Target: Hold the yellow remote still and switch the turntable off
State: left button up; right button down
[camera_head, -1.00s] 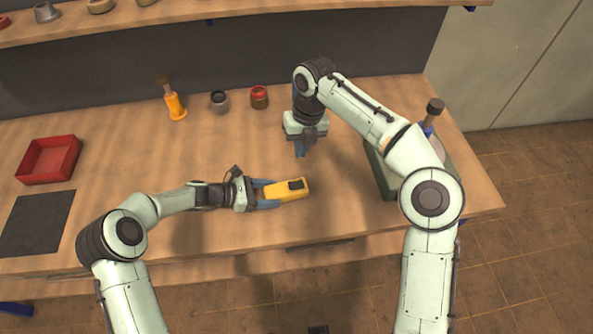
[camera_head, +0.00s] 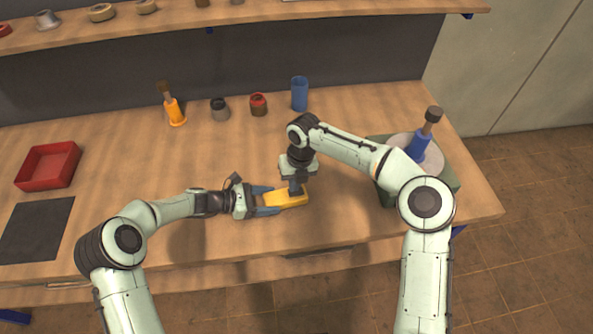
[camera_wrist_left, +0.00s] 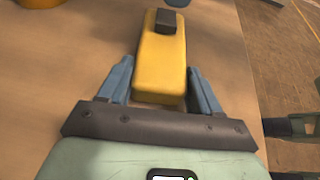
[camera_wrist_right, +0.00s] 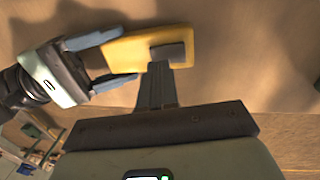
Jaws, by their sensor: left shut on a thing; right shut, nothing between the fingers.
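The yellow remote (camera_head: 289,199) lies on the workbench, with a dark raised block (camera_wrist_right: 168,53) on its top face. My left gripper (camera_head: 266,200) is shut on the remote's left end, one finger on each side; the left wrist view also shows the remote (camera_wrist_left: 160,65) between the fingers. My right gripper (camera_head: 295,190) is shut and empty, pointing down at the dark block. Its fingertips overlap the block's edge in the right wrist view; I cannot tell whether they touch. The turntable (camera_head: 402,150) is a grey disc on a green base, partly hidden by my right arm.
A blue bottle with a dark top (camera_head: 421,140) stands on the turntable. An orange bottle (camera_head: 174,108), a grey jar (camera_head: 220,109), a red jar (camera_head: 258,105) and a blue cup (camera_head: 300,93) stand at the back. A red tray (camera_head: 48,166) and dark mat (camera_head: 37,230) are left.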

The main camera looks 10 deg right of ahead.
jog(key=shift+a+f, duration=0.1)
jog(key=shift+f, duration=0.8)
jog(key=shift+s+a+f+h, duration=0.1)
jog(key=shift+a+f+h, duration=0.05)
jog(key=shift+f+h, duration=0.25)
